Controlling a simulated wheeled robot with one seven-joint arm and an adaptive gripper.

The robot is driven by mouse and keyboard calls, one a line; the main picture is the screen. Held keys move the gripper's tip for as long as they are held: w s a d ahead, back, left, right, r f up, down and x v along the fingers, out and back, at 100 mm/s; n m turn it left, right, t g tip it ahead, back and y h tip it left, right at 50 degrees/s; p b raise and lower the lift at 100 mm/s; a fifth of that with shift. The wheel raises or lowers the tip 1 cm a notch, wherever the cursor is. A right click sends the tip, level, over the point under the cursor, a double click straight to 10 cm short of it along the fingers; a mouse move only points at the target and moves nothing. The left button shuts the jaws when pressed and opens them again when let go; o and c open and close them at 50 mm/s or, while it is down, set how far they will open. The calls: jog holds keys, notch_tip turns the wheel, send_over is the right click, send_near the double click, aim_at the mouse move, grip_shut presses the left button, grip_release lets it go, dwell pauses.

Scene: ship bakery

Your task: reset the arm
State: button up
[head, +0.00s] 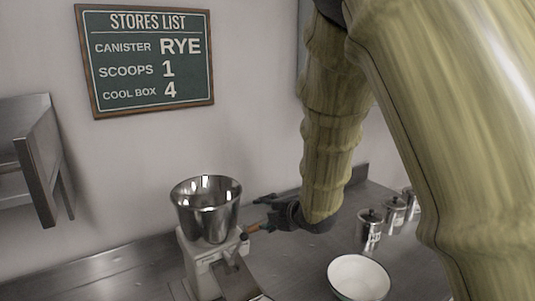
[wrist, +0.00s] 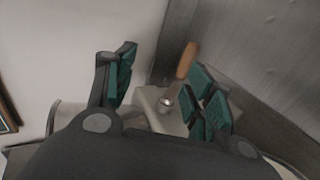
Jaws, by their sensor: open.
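My gripper (head: 260,214) is open beside the white machine (head: 205,262) that carries a steel bowl (head: 207,207) on top. In the wrist view its two teal-padded fingers (wrist: 160,80) stand wide apart. A wooden handle (wrist: 187,61) with a small metal end (wrist: 167,103) shows in the gap, nearer the right finger. The handle also shows as a small orange-brown piece (head: 252,229) by the machine in the head view. No finger visibly grips it. My arm is bent, coming down from the upper right.
A white bowl (head: 358,279) stands on the steel counter (head: 300,264), right of the machine. Several lidded metal canisters (head: 369,228) stand farther right. A steel shelf (head: 38,150) juts out at left. A wall board (head: 147,60) reads rye, scoops 1, cool box 4.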

jog(key=x, duration=1)
jog(key=shift+w+f+b, duration=0.25)
jog(key=shift+w+b, duration=0.05)
jog(key=shift+b, duration=0.05)
jog(key=shift+a, duration=0.15)
